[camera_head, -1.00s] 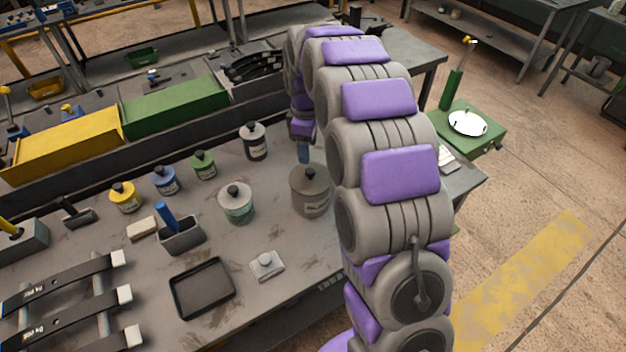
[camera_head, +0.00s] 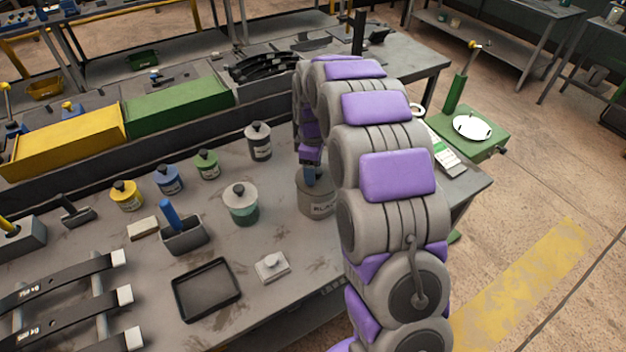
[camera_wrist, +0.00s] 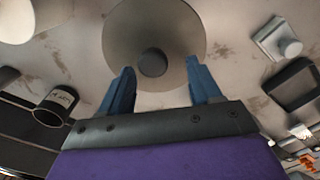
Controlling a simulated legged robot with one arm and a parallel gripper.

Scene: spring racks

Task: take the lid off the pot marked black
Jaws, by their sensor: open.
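The large grey pot (camera_head: 318,208) stands near the right end of the bench. Its label is partly readable as "BLA"; my arm and gripper hide part of it. In the wrist view its round grey lid (camera_wrist: 130,30) lies below my gripper, with a dark round knob (camera_wrist: 152,62) in the middle. My gripper (camera_wrist: 158,68) is open, with one blue finger on each side of the knob. The fingers appear apart from the knob. I cannot tell the exact height of the fingertips.
A small dark pot (camera_head: 260,142) stands behind and left of the large pot. A green-and-grey pot (camera_head: 241,205) stands to its left. A small pale block with a knob (camera_head: 272,266) and a black tray (camera_head: 206,290) lie towards the front.

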